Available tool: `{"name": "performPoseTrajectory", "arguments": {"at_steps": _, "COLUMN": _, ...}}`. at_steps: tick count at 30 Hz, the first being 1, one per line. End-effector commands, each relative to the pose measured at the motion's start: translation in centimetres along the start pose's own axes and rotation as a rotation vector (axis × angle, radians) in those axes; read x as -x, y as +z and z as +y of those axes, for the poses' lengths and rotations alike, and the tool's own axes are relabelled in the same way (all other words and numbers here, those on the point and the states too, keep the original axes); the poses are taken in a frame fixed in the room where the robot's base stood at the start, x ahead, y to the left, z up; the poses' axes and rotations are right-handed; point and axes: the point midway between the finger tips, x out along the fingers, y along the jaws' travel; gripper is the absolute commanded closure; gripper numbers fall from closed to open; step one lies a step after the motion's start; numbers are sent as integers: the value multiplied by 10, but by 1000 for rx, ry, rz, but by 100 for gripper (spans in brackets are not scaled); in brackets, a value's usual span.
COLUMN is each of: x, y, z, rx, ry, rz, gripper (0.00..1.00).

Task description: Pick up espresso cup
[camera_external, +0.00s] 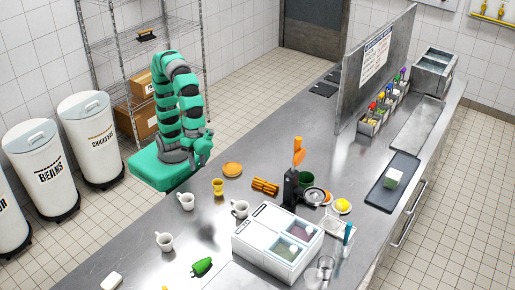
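Several small cups stand on the steel counter (225,250). A white cup (186,201) stands near the counter's left edge, a second white cup (164,241) nearer the camera, and a third white cup (239,208) beside the white bin unit. I cannot tell which one is the espresso cup. A small yellow-orange cup-like piece (218,187) stands between them. My gripper (203,160) points down at the end of the folded green arm, above and behind the cups, apart from them. Its fingers are too small to read as open or shut.
An orange round piece (232,169) and an orange ridged piece (265,187) lie near the cups. A dark stand with an orange top (291,188) and a white bin unit (262,242) stand to the right. A green pepper (202,266) lies in front. The counter's left front is mostly clear.

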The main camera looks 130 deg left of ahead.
Motion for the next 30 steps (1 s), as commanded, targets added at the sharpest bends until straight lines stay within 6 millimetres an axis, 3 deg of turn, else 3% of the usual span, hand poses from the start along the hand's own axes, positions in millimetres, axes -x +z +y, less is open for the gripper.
{"name": "performPoseTrajectory", "arguments": {"at_steps": 1, "x": 5, "y": 9, "z": 12, "rx": -3, "ry": -5, "rz": -58, "gripper": 65}}
{"name": "performPoseTrajectory", "arguments": {"at_steps": 6, "x": -3, "y": 40, "z": 31, "rx": 4, "ry": -30, "rz": -203, "gripper": 65}}
{"name": "performPoseTrajectory", "arguments": {"at_steps": 14, "x": -13, "y": 55, "z": 36, "rx": 7, "ry": -42, "rz": -260, "gripper": 65}}
{"name": "performPoseTrajectory", "arguments": {"at_steps": 30, "x": -89, "y": 75, "z": 32, "rx": 7, "ry": -42, "rz": -257, "gripper": 65}}
